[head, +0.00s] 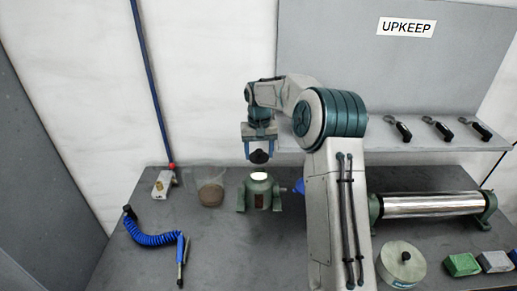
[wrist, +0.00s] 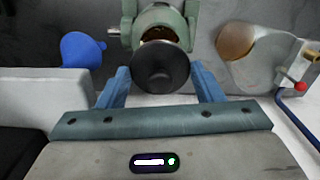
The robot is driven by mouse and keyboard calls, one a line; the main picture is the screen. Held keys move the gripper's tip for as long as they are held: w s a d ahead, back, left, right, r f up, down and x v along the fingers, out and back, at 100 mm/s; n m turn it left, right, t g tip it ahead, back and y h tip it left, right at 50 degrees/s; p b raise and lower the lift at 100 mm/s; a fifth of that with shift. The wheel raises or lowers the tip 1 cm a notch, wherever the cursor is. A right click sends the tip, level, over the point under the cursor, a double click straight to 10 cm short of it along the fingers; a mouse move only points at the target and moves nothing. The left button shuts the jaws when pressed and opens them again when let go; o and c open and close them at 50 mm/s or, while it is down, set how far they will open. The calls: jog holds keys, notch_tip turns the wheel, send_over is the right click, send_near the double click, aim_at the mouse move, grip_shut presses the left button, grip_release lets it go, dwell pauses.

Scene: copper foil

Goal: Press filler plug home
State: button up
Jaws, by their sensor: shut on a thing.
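The black filler plug (head: 259,156) is held between the blue fingers of my gripper (head: 260,150). In the wrist view the plug (wrist: 160,66) shows as a dark round disc between the fingertips (wrist: 160,78). The green housing (head: 259,195) stands on the bench right below, with a pale round top. A visible gap separates plug and housing in the head view. In the wrist view the housing (wrist: 142,20) lies beyond the plug, its opening partly hidden by the plug.
A clear container with brown contents (head: 210,194) stands left of the housing. A blue object (head: 298,186) is to its right, partly hidden by my arm. A coiled blue hose (head: 150,235) lies front left. A steel roller (head: 425,204) and round tin (head: 400,266) are at right.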

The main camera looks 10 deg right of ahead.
jog(key=shift+f+b, duration=1.85)
jog(key=shift+f, duration=1.1)
jog(key=shift+f, duration=0.1)
jog(key=o, duration=1.4)
jog(key=shift+c, duration=0.2)
